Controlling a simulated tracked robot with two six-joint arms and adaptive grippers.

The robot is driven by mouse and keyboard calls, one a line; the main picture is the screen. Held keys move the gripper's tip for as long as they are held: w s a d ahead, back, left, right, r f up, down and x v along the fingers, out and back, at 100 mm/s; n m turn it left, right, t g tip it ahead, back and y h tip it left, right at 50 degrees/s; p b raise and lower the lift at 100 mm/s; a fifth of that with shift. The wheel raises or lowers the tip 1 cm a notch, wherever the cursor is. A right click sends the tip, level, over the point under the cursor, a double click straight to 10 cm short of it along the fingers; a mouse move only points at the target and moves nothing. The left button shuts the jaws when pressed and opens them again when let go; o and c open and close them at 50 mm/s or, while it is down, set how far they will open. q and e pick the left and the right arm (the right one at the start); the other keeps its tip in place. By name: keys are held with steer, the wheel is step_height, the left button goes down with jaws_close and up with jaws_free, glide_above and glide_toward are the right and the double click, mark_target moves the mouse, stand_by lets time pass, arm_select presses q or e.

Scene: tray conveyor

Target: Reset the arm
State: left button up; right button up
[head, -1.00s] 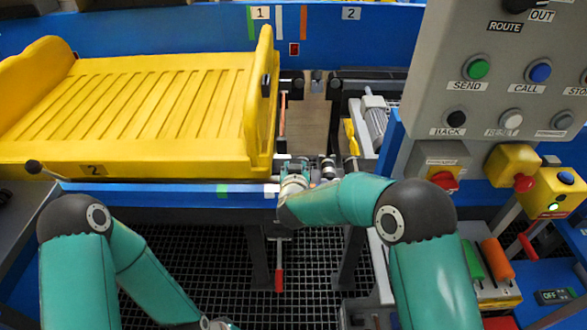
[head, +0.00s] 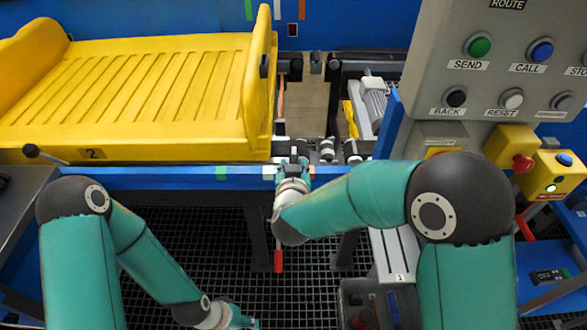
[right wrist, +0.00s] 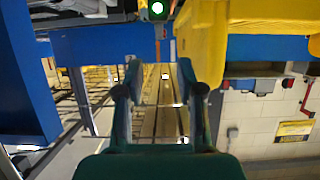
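My right arm is green with a dark elbow joint. It reaches across to the conveyor's blue front rail (head: 130,178). My right gripper (head: 292,163) is at that rail, just right of the yellow tray (head: 150,90). In the right wrist view its two green fingers (right wrist: 158,78) stand apart with nothing between them. My left arm hangs bent at the lower left. My left gripper (head: 238,319) is low over the dark grating, partly cut off by the bottom edge, and its fingers cannot be made out.
A grey control panel (head: 480,95) with labelled buttons fills the upper right. A yellow box with a red knob (head: 522,162) and a yellow box with a green light (head: 552,190) sit below it. A red-handled lever (head: 278,260) hangs under the rail. Dark grating (head: 200,235) covers the floor.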

steer(key=shift+s+r, duration=0.25)
steer(key=shift+s, duration=0.35)
steer(key=s+d+f+g+y+p, duration=0.1)
steer(key=s+d+f+g, duration=0.3)
steer(key=f, duration=0.6)
steer(key=s+d+f+g+y, duration=0.1)
steer(key=s+d+f+g, duration=0.2)
steer(key=s+d+f, duration=0.45)
steer(key=s+f+m+g+y, duration=0.1)
steer(key=s+f+g, duration=0.2)
steer(key=s, duration=0.5)
steer(key=s+f+g+y, duration=0.1)
steer(key=s+f+g, duration=0.2)
steer(key=s+f, duration=0.3)
steer(key=shift+s+d+m, duration=0.25)
steer(key=shift+s+m, duration=0.15)
steer(key=shift+s, duration=0.75)
steer(key=shift+p, duration=0.3)
